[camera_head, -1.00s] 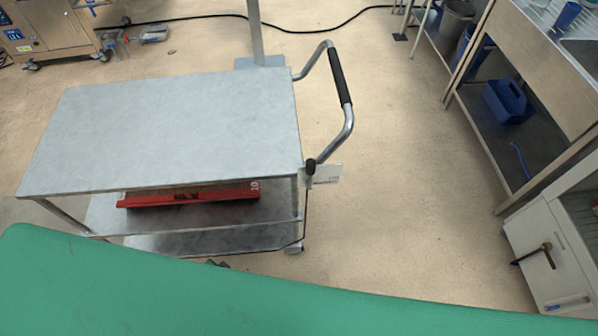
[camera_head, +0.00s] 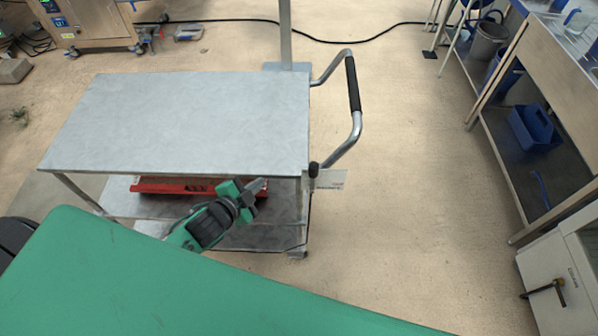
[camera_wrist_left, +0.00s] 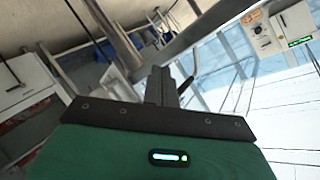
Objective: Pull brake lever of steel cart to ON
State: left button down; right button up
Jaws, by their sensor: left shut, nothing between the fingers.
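The steel cart (camera_head: 190,120) stands in the middle of the head view, with a flat grey top and lower shelves. Its brake lever (camera_head: 313,168) is at the near right corner, a thin rod with a black knob standing upright beside a white label plate (camera_head: 330,179). My left gripper (camera_head: 257,185) is shut and empty. In the picture it appears in front of the cart's lower shelf, left of the lever and apart from it. Its dark fingers (camera_wrist_left: 160,85) also show in the left wrist view, with nothing between them. My right gripper is not in view.
The push handle (camera_head: 354,85) with a black grip curves out from the cart's right side. A red tray (camera_head: 165,187) lies on the shelf below the top. A steel bench (camera_head: 550,80) and a white cabinet (camera_head: 565,290) stand at the right. The floor between is clear.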

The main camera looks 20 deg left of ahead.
aim_at(313, 179)
pick_arm(q)
jog(key=m+h, duration=0.1)
jog(key=w+r+m+h, duration=0.1)
jog(key=m, duration=0.1)
jog(key=r+m+t+h, duration=0.1)
jog(key=shift+w+r+m, duration=0.15)
jog(key=shift+w+m, duration=0.15)
jog(key=shift+w, duration=0.05)
jog(key=m+h, duration=0.1)
jog(key=r+m+h, duration=0.1)
jog(key=m+h, duration=0.1)
jog(key=shift+d+r, duration=0.1)
jog(key=shift+r, duration=0.05)
jog(key=shift+s+a+r+m+g+h, duration=0.45)
jog(key=shift+s+m+g+h, duration=0.25)
jog(key=shift+m+g+h, duration=0.85)
jog(key=shift+s+a+r+m+g+h, duration=0.3)
jog(key=shift+s+a+m+g+h, duration=0.45)
jog(key=shift+m, duration=1.45)
jog(key=shift+s+a+r+m+g+h, duration=0.25)
jog(key=shift+s+r+m+g+h, duration=0.25)
jog(key=shift+m+g+h, duration=0.85)
jog(key=shift+d+f+m+t, duration=0.1)
jog(key=shift+m+t, duration=0.25)
jog(key=shift+m, duration=0.15)
